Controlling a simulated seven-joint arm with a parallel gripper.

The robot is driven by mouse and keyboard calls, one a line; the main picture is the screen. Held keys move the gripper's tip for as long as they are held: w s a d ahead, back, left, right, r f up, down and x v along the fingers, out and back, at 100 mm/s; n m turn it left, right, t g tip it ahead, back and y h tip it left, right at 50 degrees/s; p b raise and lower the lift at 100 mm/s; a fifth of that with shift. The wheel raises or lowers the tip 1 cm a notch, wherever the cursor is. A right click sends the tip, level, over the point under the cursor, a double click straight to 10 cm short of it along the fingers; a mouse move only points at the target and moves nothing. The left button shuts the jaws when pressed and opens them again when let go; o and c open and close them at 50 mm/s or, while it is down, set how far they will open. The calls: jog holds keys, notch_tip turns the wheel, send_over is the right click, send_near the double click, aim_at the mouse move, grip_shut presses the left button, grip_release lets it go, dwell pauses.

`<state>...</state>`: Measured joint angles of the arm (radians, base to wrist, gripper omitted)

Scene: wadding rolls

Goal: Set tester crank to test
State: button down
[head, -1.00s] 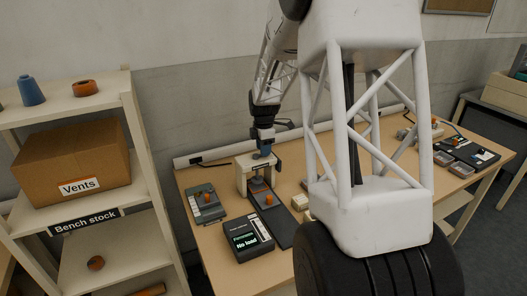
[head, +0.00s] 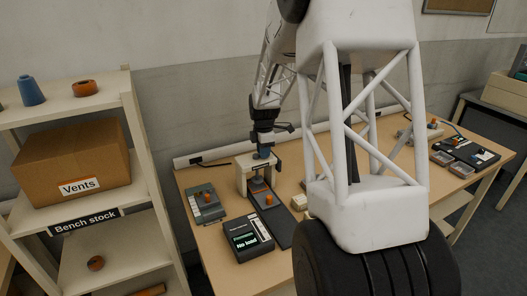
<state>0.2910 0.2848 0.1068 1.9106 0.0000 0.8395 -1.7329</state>
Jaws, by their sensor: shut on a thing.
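The tester is a beige frame (head: 242,178) on the wooden bench, with a dark base strip (head: 278,226) running forward from it. An orange roll (head: 268,198) sits on this strip. My gripper (head: 263,154) points down at the top of the frame and is shut at the tester crank there. The fingers and wrist hide most of the crank, so its exact angle cannot be told. A dark display unit (head: 248,238) in front of the frame reads "No load".
A grey tray (head: 207,210) with an orange roll stands left of the tester. A small cream block (head: 299,202) lies to its right. Dark trays (head: 465,153) stand at the bench's right end. A shelf (head: 100,225) with a Vents box (head: 72,165) stands at left.

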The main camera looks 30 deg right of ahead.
aim_at(250, 162)
jog(key=shift+m, duration=0.3)
jog(key=m, duration=0.2)
jog(key=s+m, duration=0.1)
jog(key=shift+a+m, duration=0.2)
jog(key=shift+m, duration=0.2)
jog(key=m, duration=0.3)
jog(key=shift+s+a+m, duration=0.3)
jog(key=shift+s, duration=0.1)
jog(key=m, duration=0.3)
jog(key=a+m, duration=0.1)
jog(key=shift+s+m, duration=0.3)
jog(key=m, duration=0.2)
jog(key=a+m, duration=0.1)
jog(key=m, duration=0.1)
jog(key=shift+s+a+m, duration=0.1)
jog(key=shift+m, duration=0.2)
jog(key=m, duration=0.2)
jog(key=a+m, duration=0.1)
jog(key=m, duration=0.1)
jog(key=shift+r, duration=0.1)
jog(key=m, duration=0.2)
jog(key=w+a+m, duration=0.1)
jog(key=m, duration=0.4)
jog(key=w+m, duration=0.1)
jog(key=shift+a+m, duration=0.3)
jog(key=m, duration=0.2)
jog(key=w+m, duration=0.1)
jog(key=m, duration=0.1)
jog(key=shift+a+m, duration=0.1)
jog(key=shift+m, duration=0.3)
